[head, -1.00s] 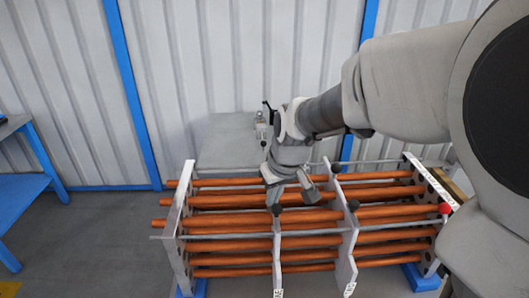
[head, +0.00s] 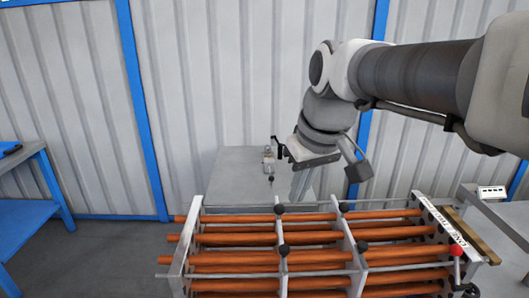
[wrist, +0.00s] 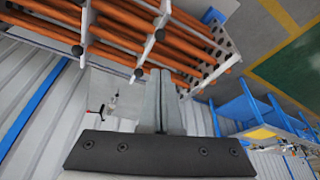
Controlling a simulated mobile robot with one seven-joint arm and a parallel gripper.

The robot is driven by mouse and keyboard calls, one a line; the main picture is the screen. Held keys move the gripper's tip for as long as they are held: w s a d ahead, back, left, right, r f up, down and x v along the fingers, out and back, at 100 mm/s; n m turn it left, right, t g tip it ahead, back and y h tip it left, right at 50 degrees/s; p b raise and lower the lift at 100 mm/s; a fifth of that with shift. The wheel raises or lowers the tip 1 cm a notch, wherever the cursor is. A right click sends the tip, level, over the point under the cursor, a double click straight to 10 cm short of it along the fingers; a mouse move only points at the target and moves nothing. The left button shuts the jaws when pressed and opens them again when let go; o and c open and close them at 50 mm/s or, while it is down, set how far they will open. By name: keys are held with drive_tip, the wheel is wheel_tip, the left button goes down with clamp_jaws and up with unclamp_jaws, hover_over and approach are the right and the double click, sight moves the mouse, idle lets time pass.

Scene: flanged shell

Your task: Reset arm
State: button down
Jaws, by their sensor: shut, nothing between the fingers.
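My gripper (head: 302,184) hangs from my raised arm in the head view, above and behind the far side of a rack of copper-coloured tubes (head: 310,257). In the wrist view my gripper (wrist: 160,75) has its fingers together with nothing between them. The tube rack also shows in the wrist view (wrist: 185,40), beyond the fingertips. The fingers look clear of the rack in the head view.
A grey table (head: 228,172) with a small metal fixture (head: 268,158) stands behind the rack by the corrugated wall. A blue bench (head: 38,190) is at the left. Another surface (head: 500,212) with a small white box (head: 491,192) is at the right. The floor at left is open.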

drive_tip(key=shift+r, duration=0.1)
drive_tip(key=s+d+f+m+t, duration=0.1)
drive_tip(key=s+d+f+m, duration=0.1)
drive_tip(key=s, duration=0.5)
drive_tip(key=s+d+f+m+t+h, duration=0.1)
drive_tip(key=s+d+f+m, duration=0.1)
drive_tip(key=s+d+f, duration=0.2)
drive_tip(key=s+f, duration=0.1)
drive_tip(key=s, duration=0.1)
drive_tip(key=shift+s+d+f+m, duration=0.15)
drive_tip(key=shift+s+d+m, duration=0.15)
drive_tip(key=shift+s+d, duration=0.1)
drive_tip(key=shift+d, duration=0.15)
